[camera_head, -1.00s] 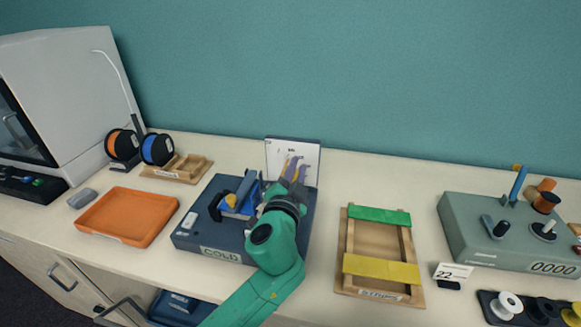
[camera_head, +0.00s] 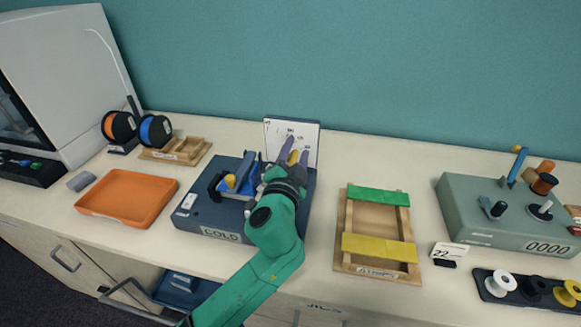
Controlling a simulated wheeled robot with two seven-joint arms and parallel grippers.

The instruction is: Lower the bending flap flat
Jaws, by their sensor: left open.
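The bending device is a dark blue box (camera_head: 212,220) with a label that seems to read COLD, on the counter left of centre. A blue flap-like part (camera_head: 242,176) with a yellow piece (camera_head: 230,181) beside it stands up tilted on its top. My left gripper (camera_head: 293,158) is just right of the blue part, above the box's back right, with its jaws apart. It seems to hold nothing. My left arm hides the box's right front. Whether the fingers touch the flap cannot be told. My right gripper is out of view.
A white card (camera_head: 309,134) stands behind the box. An orange tray (camera_head: 126,197) lies to the left. A wooden frame (camera_head: 345,230) with green and yellow strips lies to the right, then a grey winding device (camera_head: 462,215). Bare counter lies between box and frame.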

